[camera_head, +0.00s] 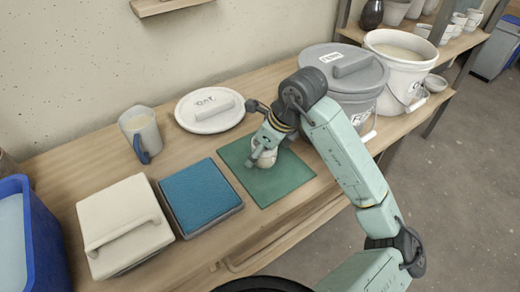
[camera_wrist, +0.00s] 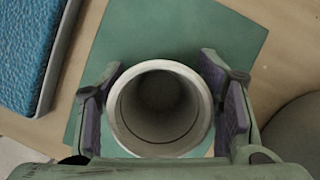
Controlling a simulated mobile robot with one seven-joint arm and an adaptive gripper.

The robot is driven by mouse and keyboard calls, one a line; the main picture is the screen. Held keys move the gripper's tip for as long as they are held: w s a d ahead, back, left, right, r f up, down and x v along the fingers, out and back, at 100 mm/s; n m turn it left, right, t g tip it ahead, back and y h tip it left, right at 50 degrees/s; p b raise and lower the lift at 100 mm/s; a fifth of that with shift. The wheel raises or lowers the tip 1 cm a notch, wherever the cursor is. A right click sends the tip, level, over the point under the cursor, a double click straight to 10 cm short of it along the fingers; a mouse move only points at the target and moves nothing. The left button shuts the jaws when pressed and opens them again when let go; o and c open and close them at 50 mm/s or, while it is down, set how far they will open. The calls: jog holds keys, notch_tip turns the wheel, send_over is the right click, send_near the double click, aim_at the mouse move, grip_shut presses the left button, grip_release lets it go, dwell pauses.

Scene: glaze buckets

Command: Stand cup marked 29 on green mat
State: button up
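A pale cup (camera_head: 265,158) is at the green mat (camera_head: 283,186), in its upper middle part in the head view. In the wrist view I look down into the empty round cup (camera_wrist: 160,108), with the mat (camera_wrist: 180,30) behind it. My gripper (camera_head: 262,150) is around the cup, with one dark pad at each side of its wall (camera_wrist: 160,100). The pads appear to touch the cup. No number shows on the cup. I cannot tell whether its base rests on the mat.
A blue pad (camera_head: 200,195), white lidded box (camera_head: 122,225) and jug (camera_head: 141,132) are left of the mat. A round lid (camera_head: 210,110) lies behind it. A grey lidded bucket (camera_head: 345,80) and open white bucket (camera_head: 400,60) stand right. The mat's front part is clear.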

jog(key=shift+o, duration=0.6)
jog(key=shift+r, duration=0.1)
jog(key=shift+r+p, duration=0.25)
jog(key=shift+p, duration=0.25)
jog(key=b+v, duration=0.1)
jog(key=v, duration=1)
jog(key=shift+r, duration=0.3)
